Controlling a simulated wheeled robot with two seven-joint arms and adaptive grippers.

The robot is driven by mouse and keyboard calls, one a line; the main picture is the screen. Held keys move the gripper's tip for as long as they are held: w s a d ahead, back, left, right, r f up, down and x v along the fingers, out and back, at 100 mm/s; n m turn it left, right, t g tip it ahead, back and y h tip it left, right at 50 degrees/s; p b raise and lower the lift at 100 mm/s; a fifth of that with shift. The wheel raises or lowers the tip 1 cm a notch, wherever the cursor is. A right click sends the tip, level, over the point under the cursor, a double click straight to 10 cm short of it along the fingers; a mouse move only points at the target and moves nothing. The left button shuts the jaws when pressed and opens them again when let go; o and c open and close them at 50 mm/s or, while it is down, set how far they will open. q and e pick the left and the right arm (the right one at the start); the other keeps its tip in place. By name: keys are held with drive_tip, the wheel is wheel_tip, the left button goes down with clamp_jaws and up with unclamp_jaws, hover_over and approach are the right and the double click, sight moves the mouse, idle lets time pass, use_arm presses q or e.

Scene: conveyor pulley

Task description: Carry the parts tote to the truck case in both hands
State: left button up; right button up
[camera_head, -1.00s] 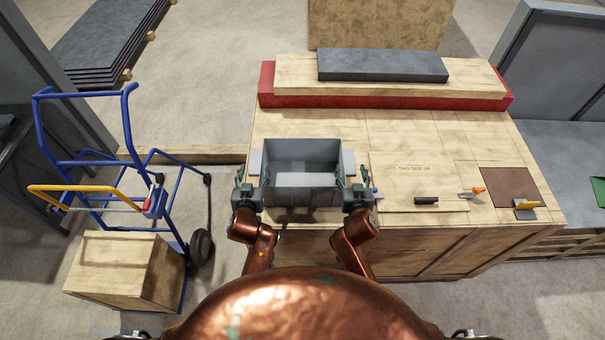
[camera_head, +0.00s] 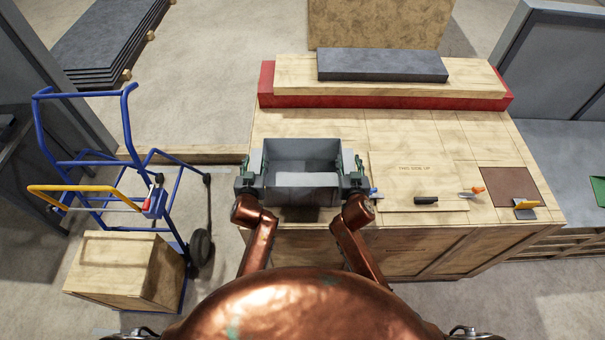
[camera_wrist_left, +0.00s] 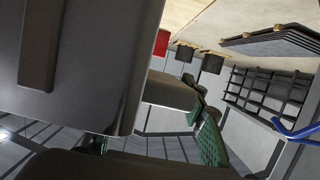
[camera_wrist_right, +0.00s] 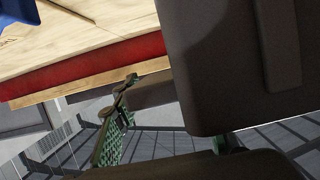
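The parts tote (camera_head: 302,179) is a grey open-topped box at the front left of the wooden bench top. My left gripper (camera_head: 253,171) is at its left side and my right gripper (camera_head: 353,171) at its right side. The tote's grey wall fills much of the left wrist view (camera_wrist_left: 85,60) and right wrist view (camera_wrist_right: 235,65). In both wrist views the green-padded fingers stand apart, beside the tote's side ledge; part of each grip is hidden. A wooden case (camera_head: 125,270), apparently the truck case, sits on the blue hand truck (camera_head: 130,90) at the left.
A "THIS SIDE UP" panel (camera_head: 412,175) with a black handle lies right of the tote. Small tools (camera_head: 472,192) and a brown mat (camera_head: 510,187) lie farther right. A red-edged stack (camera_head: 385,101) crosses the bench's back. Floor shows between bench and hand truck.

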use_arm(q)
clamp_jaws()
use_arm(e)
clamp_jaws()
use_arm(q)
drive_tip(key=shift+r, duration=0.1)
use_arm(e)
drive_tip(key=shift+r, duration=0.1)
